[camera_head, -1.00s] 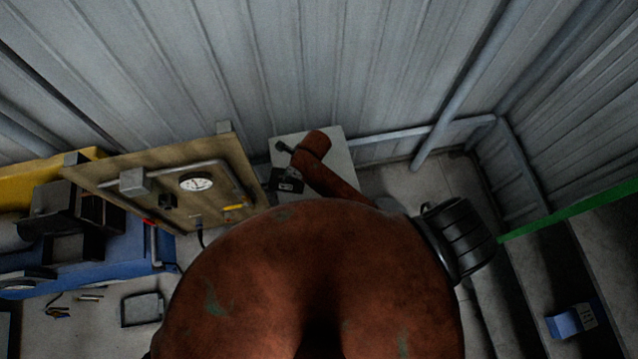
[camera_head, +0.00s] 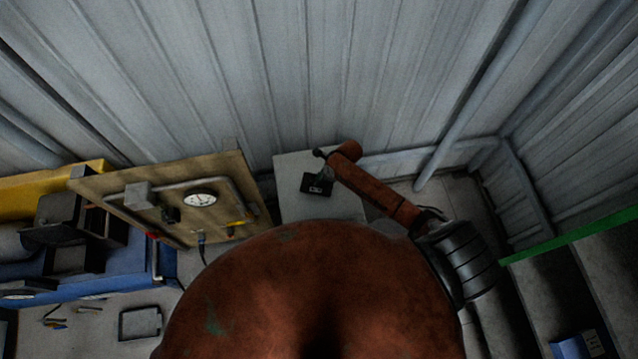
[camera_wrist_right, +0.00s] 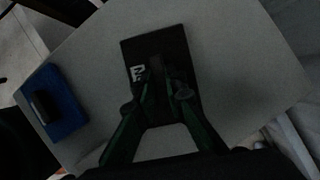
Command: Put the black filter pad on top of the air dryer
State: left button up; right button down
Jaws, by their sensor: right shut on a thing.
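The black filter pad (camera_head: 316,185) is a flat dark rectangle with a small white mark. My right gripper (camera_head: 320,165) is shut on it and holds it over a light grey flat top (camera_head: 295,208). The wrist view shows the pad (camera_wrist_right: 158,48) between the two fingers (camera_wrist_right: 162,88), with the grey top (camera_wrist_right: 240,70) behind it. I cannot tell whether the pad touches this top, or whether the top belongs to the air dryer. My left gripper is not in view.
A gauge panel (camera_head: 130,205) stands left of the grey top. A blue block with a black part (camera_wrist_right: 62,112) lies at that top's left edge in the wrist view. A corrugated wall (camera_head: 300,70) is behind. My body hides the near side.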

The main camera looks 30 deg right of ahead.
jog(key=shift+d+f, duration=0.1)
jog(key=shift+f, duration=1.45)
jog(key=shift+f, duration=0.1)
jog(key=c, duration=2)
grip_release()
jog(key=p+v, duration=0.1)
jog(key=v, duration=1.1)
